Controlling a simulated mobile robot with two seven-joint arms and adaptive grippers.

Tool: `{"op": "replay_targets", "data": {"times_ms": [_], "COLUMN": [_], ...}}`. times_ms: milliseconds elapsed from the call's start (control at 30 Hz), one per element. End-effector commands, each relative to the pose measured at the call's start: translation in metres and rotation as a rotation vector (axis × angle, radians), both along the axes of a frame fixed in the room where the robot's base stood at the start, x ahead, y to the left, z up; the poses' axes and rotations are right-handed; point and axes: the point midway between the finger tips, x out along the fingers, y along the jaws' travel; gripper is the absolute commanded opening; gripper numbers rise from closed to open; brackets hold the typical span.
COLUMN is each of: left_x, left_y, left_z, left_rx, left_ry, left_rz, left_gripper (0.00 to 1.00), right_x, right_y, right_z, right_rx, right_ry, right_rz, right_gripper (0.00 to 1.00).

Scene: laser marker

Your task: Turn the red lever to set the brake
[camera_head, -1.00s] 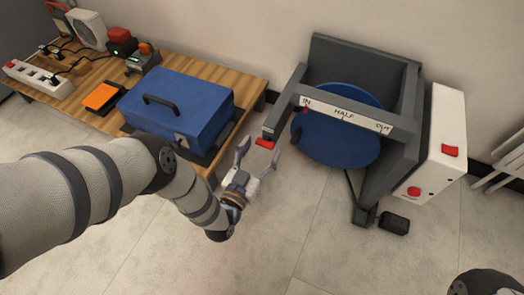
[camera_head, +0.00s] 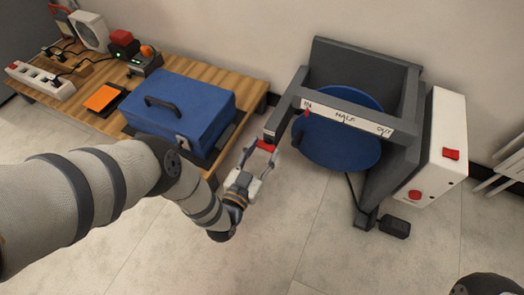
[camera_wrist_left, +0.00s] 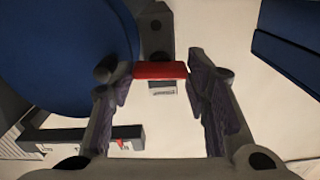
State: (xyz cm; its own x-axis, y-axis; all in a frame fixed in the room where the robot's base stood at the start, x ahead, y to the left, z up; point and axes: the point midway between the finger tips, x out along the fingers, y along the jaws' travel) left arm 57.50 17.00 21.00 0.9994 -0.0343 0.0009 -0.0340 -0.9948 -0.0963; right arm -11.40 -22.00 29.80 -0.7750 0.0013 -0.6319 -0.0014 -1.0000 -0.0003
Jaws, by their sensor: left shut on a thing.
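The red lever (camera_head: 265,146) sits at the end of a dark grey arm on the left side of a grey frame (camera_head: 365,50) that holds a blue disc (camera_head: 345,150). My left gripper (camera_head: 264,149) is shut on the red lever. In the left wrist view the red lever (camera_wrist_left: 160,70) spans between the fingertips of my left gripper (camera_wrist_left: 161,72). A white scale (camera_head: 345,116) on the frame reads IN, HALF, OUT. A red pointer (camera_head: 307,112) is by IN. My right gripper is not in view.
A blue case (camera_head: 190,103) stands on a wooden table (camera_head: 215,72) left of the gripper. A white box with red buttons (camera_head: 440,145) is on the frame's right side. A black pedal (camera_head: 395,228) lies on the floor. The floor in front is clear.

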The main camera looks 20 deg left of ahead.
Motion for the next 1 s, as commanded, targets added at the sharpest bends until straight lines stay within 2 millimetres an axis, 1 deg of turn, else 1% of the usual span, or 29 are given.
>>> {"op": "replay_targets", "data": {"times_ms": [400,1000], "left_x": [-0.0004,-0.0005], "left_y": [-0.0007,-0.0003], "left_z": [0.0005,-0.0005], "left_rx": [0.362,0.933], "left_ry": [-0.012,-0.030], "left_rz": [-0.001,-0.001], "left_gripper": [0.15,0.15], "right_x": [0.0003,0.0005], "right_y": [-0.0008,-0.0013], "right_z": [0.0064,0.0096], "right_rx": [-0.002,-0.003], "right_ry": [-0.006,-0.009], "right_rz": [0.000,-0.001], "right_gripper": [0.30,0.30]}}
